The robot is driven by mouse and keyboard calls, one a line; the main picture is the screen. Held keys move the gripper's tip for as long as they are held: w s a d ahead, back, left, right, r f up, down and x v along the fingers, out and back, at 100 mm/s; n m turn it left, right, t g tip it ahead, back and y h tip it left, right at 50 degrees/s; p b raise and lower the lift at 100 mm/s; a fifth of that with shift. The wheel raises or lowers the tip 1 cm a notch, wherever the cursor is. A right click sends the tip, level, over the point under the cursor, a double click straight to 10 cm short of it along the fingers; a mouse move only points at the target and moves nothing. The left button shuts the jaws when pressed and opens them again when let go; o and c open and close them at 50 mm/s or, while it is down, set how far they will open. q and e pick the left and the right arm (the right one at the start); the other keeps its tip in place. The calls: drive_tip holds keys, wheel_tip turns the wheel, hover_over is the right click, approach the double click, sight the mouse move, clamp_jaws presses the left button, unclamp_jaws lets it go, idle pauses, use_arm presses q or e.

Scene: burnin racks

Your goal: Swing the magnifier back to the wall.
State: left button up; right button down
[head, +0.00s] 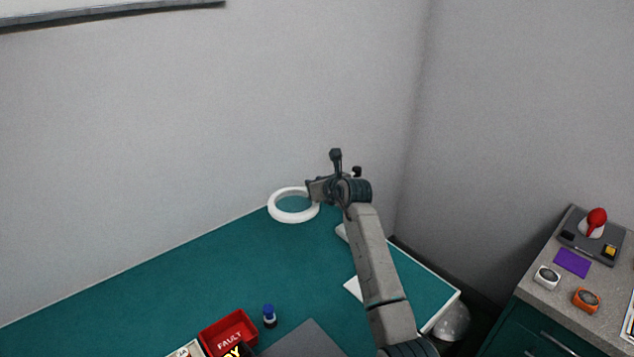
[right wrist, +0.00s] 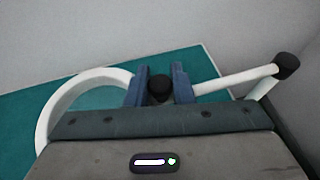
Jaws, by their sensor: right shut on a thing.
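The magnifier is a white ring (head: 290,219) over the back of the green bench, close to the grey wall. In the right wrist view its ring (right wrist: 47,118) is at the left and its white arm (right wrist: 232,80) runs right to a black joint (right wrist: 286,65). My right gripper (right wrist: 160,86) is shut on the magnifier's black knob (right wrist: 160,90), between ring and arm. In the head view my right gripper (head: 316,188) is beside the ring's right side, its fingertips partly hidden. My left gripper is in neither view.
The green bench (head: 150,285) holds a red FAULT bin (head: 228,328), a small blue-capped bottle (head: 269,316) and a dark grey mat (head: 308,343) at the front. A grey-topped cabinet (head: 545,300) with small devices stands right. The bench's left back is clear.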

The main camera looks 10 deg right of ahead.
drive_tip(key=c, duration=1.3)
unclamp_jaws()
drive_tip(key=shift+o, duration=0.2)
drive_tip(key=b+v, duration=0.1)
drive_tip(key=v, duration=0.9)
drive_tip(key=shift+s+b, duration=0.4)
drive_tip(key=shift+d, duration=0.1)
drive_tip(key=shift+c, duration=0.2)
